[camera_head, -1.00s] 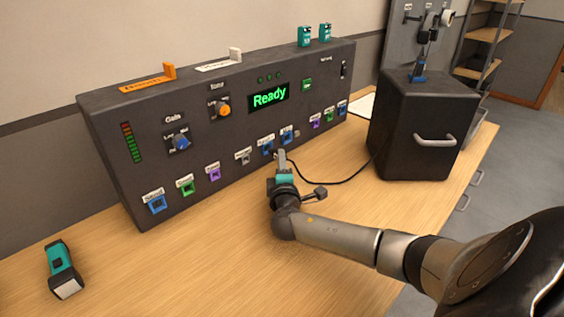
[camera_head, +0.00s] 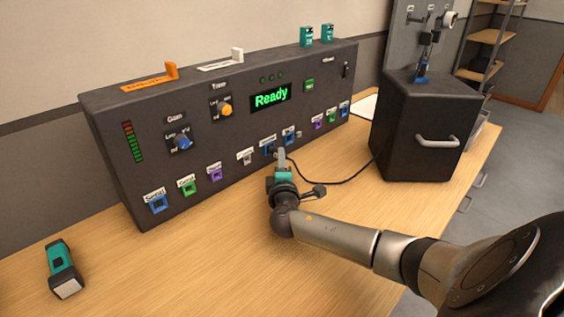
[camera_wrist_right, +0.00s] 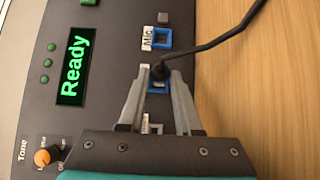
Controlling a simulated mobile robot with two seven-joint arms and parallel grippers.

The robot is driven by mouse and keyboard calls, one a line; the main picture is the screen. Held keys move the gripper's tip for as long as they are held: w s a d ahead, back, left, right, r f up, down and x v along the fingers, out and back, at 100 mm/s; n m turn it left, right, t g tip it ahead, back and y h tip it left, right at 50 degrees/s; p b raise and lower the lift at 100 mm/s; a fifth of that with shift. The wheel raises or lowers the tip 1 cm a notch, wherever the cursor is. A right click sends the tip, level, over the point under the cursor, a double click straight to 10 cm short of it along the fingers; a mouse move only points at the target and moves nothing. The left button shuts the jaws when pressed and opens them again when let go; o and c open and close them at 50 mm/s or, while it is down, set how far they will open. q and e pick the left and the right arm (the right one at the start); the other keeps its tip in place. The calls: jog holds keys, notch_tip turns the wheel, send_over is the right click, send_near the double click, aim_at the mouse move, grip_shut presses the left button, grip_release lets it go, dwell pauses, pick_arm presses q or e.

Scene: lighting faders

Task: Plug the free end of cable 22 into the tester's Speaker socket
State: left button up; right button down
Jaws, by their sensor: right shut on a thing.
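The tester (camera_head: 230,135) is a long dark panel box with a green "Ready" display and a row of coloured sockets along its lower front. My right gripper (camera_head: 280,153) is at this row, close to the panel. In the right wrist view its fingers (camera_wrist_right: 160,80) are shut on the black plug end of a cable (camera_wrist_right: 203,46). The plug is over a blue socket (camera_wrist_right: 158,86), beside the blue socket labelled Mic (camera_wrist_right: 162,38). The fingers hide part of that socket and its label. I cannot tell whether the plug is seated. No cable number is readable.
The cable (camera_head: 335,182) runs right across the table towards a dark box with a handle (camera_head: 436,141). A teal and black device (camera_head: 63,268) lies at the left front. Knobs (camera_head: 226,109) and orange and white tabs stand on the tester.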

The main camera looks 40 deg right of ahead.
jog(key=shift+w, duration=0.1)
dwell(0.3)
jog(key=shift+w+b, duration=0.35)
jog(key=shift+w, duration=0.1)
dwell(0.5)
jog(key=shift+w+a+r, duration=0.1)
jog(key=shift+r, duration=0.05)
dwell(0.5)
jog(key=c, duration=1.1)
grip_release()
jog(key=o, duration=0.3)
jog(key=shift+w, duration=0.15)
jog(key=shift+o, duration=1.4)
